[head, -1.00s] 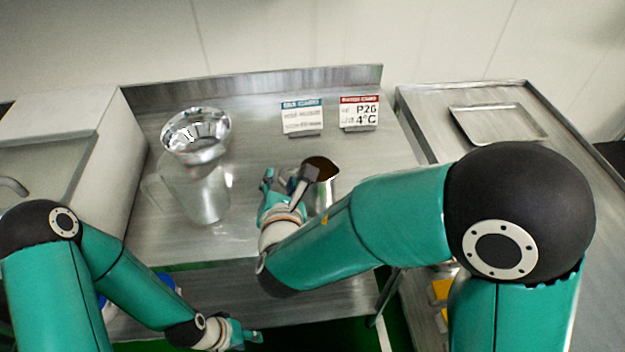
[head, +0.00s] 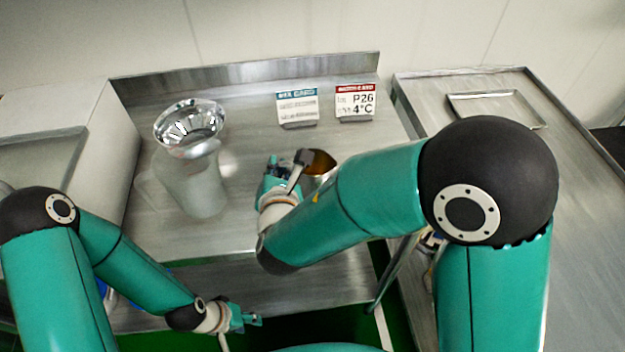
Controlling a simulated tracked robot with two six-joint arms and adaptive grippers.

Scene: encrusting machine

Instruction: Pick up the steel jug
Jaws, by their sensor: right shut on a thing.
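The steel jug (head: 322,166) is on the work table, right of its middle. Its open top shows a brownish inside, and its lower body is mostly hidden behind my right arm. My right gripper (head: 282,172) is at the jug's left side, shut on the jug by a dark part that looks like its handle. I cannot tell whether the jug's base touches the table. My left gripper (head: 247,319) is low in the view, in front of the table's front edge and away from the jug; its finger gap is unclear.
A clear pitcher (head: 192,185) with a shiny steel bowl or funnel (head: 188,125) on top stands left of the jug. Two sign cards, one blue-topped (head: 297,106) and one red-topped (head: 355,101), stand behind it. A shallow tray (head: 497,95) lies on the right table.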

